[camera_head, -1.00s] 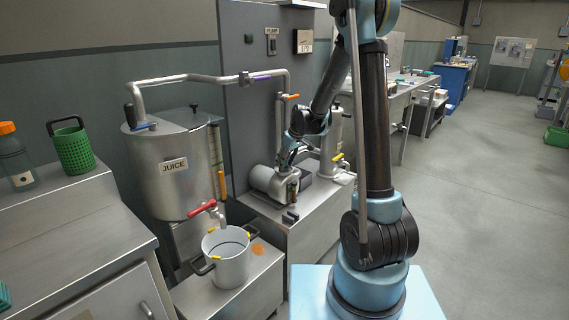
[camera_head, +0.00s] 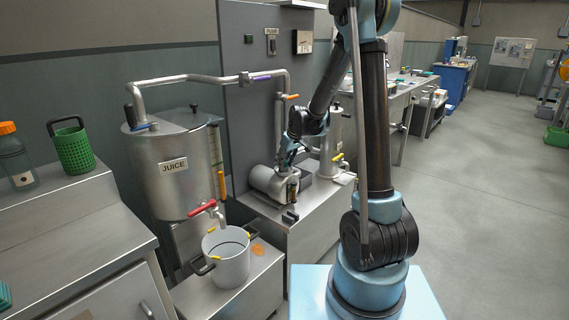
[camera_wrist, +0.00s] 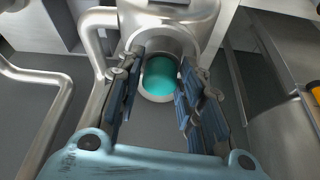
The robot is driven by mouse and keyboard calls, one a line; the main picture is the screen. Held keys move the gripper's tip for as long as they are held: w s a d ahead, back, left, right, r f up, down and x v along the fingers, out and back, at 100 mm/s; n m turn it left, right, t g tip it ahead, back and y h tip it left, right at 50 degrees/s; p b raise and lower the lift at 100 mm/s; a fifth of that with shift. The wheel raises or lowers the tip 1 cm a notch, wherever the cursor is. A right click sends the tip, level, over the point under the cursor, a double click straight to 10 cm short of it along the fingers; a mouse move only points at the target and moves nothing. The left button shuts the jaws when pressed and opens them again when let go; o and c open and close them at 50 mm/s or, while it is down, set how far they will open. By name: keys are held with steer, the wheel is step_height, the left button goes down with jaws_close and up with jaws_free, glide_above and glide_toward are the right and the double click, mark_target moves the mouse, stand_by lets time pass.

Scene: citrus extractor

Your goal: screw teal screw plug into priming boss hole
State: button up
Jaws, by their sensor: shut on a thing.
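The teal screw plug (camera_wrist: 160,76) shows in the wrist view between the two fingers of my gripper (camera_wrist: 160,82). My gripper is shut on the plug, with a finger on each side. The plug lies in line with a round metal boss (camera_wrist: 158,42) on the pump body. The hole itself is hidden, so I cannot tell how deep the plug sits. In the head view my gripper (camera_head: 286,160) is at the steel pump (camera_head: 264,181), and the plug cannot be made out there.
A steel juice tank (camera_head: 172,180) with a red-handled tap (camera_head: 202,208) stands left of the pump. A white pot (camera_head: 226,262) sits on the low bench below it. Metal pipes (camera_wrist: 98,60) run close to my gripper on the left. The floor at right is open.

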steer(key=shift+w+a, duration=0.1)
steer(key=shift+w, duration=0.1)
steer(key=shift+m+t, duration=0.3)
steer(key=shift+m, duration=0.5)
steer(key=shift+o, duration=0.3)
steer(key=shift+m+h, duration=0.4)
steer(key=shift+m, duration=0.3)
steer(key=o, duration=0.9)
steer(key=shift+s, duration=0.1)
steer(key=shift+s+r, duration=0.1)
steer(key=shift+r, duration=0.15)
steer(key=shift+v, duration=5.6)
